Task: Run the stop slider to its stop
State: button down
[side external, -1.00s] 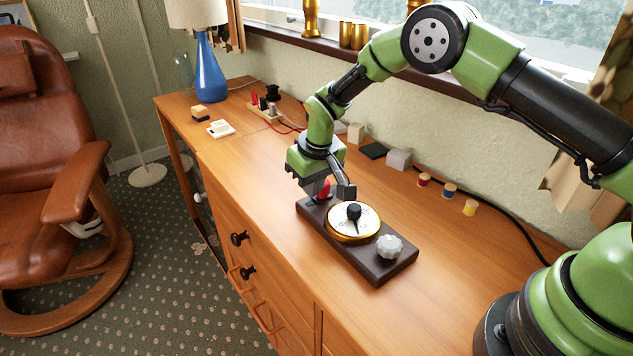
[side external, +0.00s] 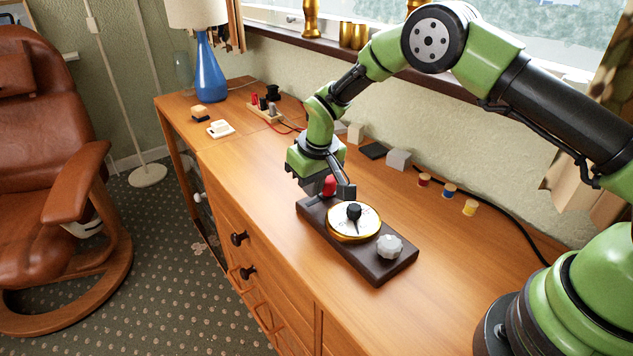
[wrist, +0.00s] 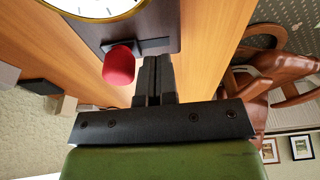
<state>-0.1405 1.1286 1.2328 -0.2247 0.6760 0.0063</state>
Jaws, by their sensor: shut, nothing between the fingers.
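The stop slider has a red knob (side external: 329,184) at the far end of a dark base (side external: 366,262). The base also carries a round white dial (side external: 343,225) with a gold rim and black pointer knob. My gripper (side external: 315,192) is low over that far end, beside the red knob. In the wrist view the two dark fingers (wrist: 153,75) are together and empty. The red knob (wrist: 119,66) stands just left of them, above a dark slot or plate. Whether fingers and knob touch I cannot tell. Part of the slider is hidden behind my gripper in the side view.
A pale faceted knob (side external: 389,246) sits on the base's near end. Grey block (side external: 398,159), dark pad (side external: 372,150) and several coloured spools (side external: 449,191) lie along the wall. A blue lamp (side external: 208,75) stands at the far end. The wooden top left of the base is clear.

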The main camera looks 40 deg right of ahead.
notch_tip(320, 180, up, 7)
dwell(0.8)
jog(key=s+d+r+m+t+y, duration=0.1)
jog(key=s+r, duration=0.4)
jog(key=r, duration=0.3)
jog(key=s+d+r+m+t, duration=0.1)
jog(key=s+r, duration=0.4)
jog(key=r, duration=0.4)
jog(key=s+r+m+t+y, duration=0.1)
jog(key=s+r+m+t, duration=0.1)
jog(key=s, duration=1.7)
jog(key=shift+d+t, duration=0.45)
jog(key=shift+t, duration=0.05)
jog(key=shift+r, duration=0.1)
